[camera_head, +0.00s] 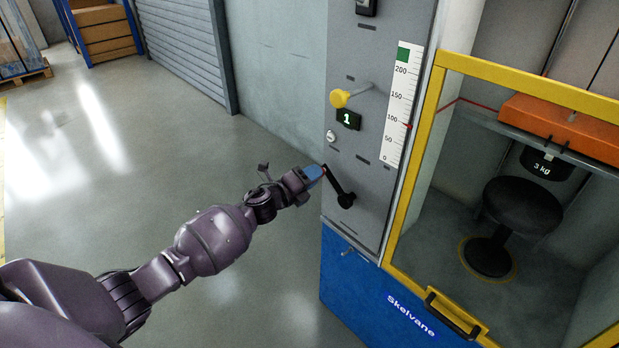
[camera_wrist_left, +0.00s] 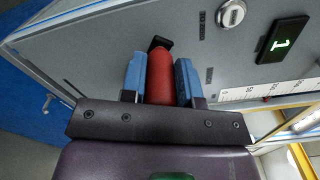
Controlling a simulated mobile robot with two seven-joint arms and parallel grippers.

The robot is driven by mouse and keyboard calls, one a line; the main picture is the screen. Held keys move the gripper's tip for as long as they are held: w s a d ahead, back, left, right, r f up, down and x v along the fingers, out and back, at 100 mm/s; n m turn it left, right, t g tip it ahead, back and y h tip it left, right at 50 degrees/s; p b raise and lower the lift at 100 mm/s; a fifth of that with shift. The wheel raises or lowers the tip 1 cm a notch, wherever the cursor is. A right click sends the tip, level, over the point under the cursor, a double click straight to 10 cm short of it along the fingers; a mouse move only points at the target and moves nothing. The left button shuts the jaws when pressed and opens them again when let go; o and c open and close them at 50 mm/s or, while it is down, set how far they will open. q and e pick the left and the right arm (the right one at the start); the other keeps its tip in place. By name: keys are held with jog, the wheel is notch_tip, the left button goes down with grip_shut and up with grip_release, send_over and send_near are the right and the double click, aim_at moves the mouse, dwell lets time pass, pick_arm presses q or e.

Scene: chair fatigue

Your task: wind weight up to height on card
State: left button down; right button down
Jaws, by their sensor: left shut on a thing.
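My left gripper (camera_head: 318,174) is shut on the red grip (camera_wrist_left: 160,80) of the black crank (camera_head: 342,190) on the grey panel. In the left wrist view its blue fingers lie on both sides of the grip. The crank arm points up and left from its hub. The black weight (camera_head: 541,165), marked 3 kg, hangs under an orange beam above a black stool seat. The white height scale (camera_head: 402,105) runs from 0 to 200 with a green top; a red pointer (camera_head: 408,125) is near the 100 mark. No separate card can be made out. My right gripper is out of view.
A yellow knob (camera_head: 340,98) sticks out above a display (camera_head: 347,119) reading 1, with a key lock (camera_head: 330,136) below. A yellow-framed guard (camera_head: 421,150) encloses the stool (camera_head: 522,205). The floor on the left is clear.

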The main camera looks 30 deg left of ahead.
pick_arm(q)
jog(key=shift+r, duration=0.5)
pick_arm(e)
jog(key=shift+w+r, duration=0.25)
pick_arm(q)
jog(key=c, duration=1.1)
grip_release()
jog(key=shift+o, duration=1.2)
jog(key=shift+d, duration=0.1)
jog(key=shift+f, duration=0.25)
jog(key=p+v, duration=0.1)
jog(key=v, duration=0.9)
jog(key=shift+s, duration=0.4)
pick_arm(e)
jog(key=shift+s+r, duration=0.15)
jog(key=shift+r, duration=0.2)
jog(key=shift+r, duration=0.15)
